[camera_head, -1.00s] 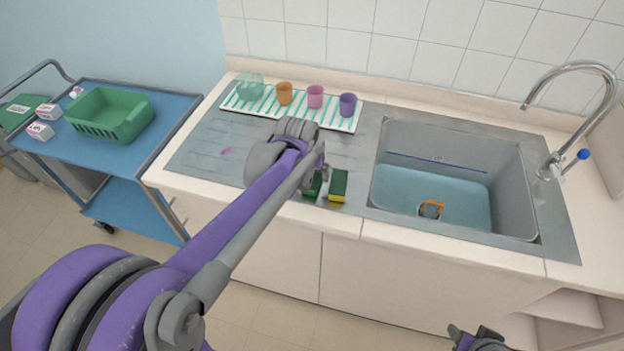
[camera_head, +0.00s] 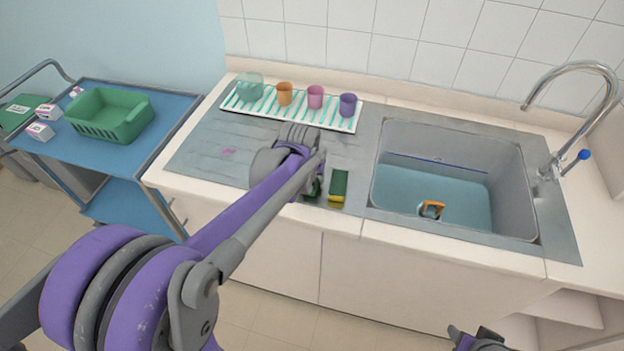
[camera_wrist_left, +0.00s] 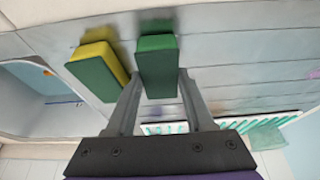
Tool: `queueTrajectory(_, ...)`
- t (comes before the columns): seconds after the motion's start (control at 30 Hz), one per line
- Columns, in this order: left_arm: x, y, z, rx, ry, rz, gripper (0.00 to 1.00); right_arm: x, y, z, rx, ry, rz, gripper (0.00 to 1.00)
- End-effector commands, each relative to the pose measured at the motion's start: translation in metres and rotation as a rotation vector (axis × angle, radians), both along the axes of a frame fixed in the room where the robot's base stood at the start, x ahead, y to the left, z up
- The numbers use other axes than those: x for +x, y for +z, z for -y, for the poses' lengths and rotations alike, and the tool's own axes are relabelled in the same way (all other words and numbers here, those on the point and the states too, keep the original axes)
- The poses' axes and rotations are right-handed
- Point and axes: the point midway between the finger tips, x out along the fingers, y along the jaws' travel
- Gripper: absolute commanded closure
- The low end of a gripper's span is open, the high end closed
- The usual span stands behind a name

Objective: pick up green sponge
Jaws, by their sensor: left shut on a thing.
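The green sponge (camera_wrist_left: 157,63) sits between the fingers of my left gripper (camera_wrist_left: 160,77), which is shut on it. In the head view, only a dark green part of this sponge (camera_head: 315,188) shows, beside my left gripper (camera_head: 317,180) near the counter's front edge. The rest is hidden by my wrist. I cannot tell whether the sponge is clear of the counter. A second sponge, green and yellow (camera_head: 338,187), lies just right of it, and also shows in the left wrist view (camera_wrist_left: 95,75). My right gripper (camera_head: 478,341) is partly in view at the bottom edge.
A sink (camera_head: 450,205) holding water and an orange item (camera_head: 431,210) is to the right, with a tap (camera_head: 545,170). Several cups stand on a striped mat (camera_head: 250,107) at the back. A blue trolley (camera_head: 150,140) with a green basket (camera_head: 108,117) is at the left.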

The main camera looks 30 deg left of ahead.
Motion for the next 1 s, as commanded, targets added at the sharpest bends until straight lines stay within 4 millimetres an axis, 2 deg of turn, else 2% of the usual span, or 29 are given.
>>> queueTrajectory(0.17, 0.000, 0.001, 0.000, 0.000, 0.000, 0.000, 1.00, 0.000, 0.000, 0.000, 0.000, 0.000, 0.000, 0.50)
queueTrajectory(0.33, 0.000, 0.012, 0.000, 0.000, 0.000, 0.000, 1.00, 0.001, 0.002, 0.000, 0.000, 0.000, 0.001, 0.50)
queueTrajectory(0.7, 0.000, 0.081, 0.000, 0.000, 0.000, 0.000, 1.00, 0.003, 0.009, 0.000, 0.000, 0.000, 0.006, 0.50)
queueTrajectory(0.83, 0.000, 0.095, 0.000, 0.000, 0.000, 0.000, 1.00, 0.004, 0.010, 0.000, 0.000, 0.000, 0.007, 0.50)
queueTrajectory(1.0, 0.000, 0.101, 0.000, 0.000, 0.000, 0.000, 1.00, 0.004, 0.010, 0.000, 0.000, 0.000, 0.007, 0.50)
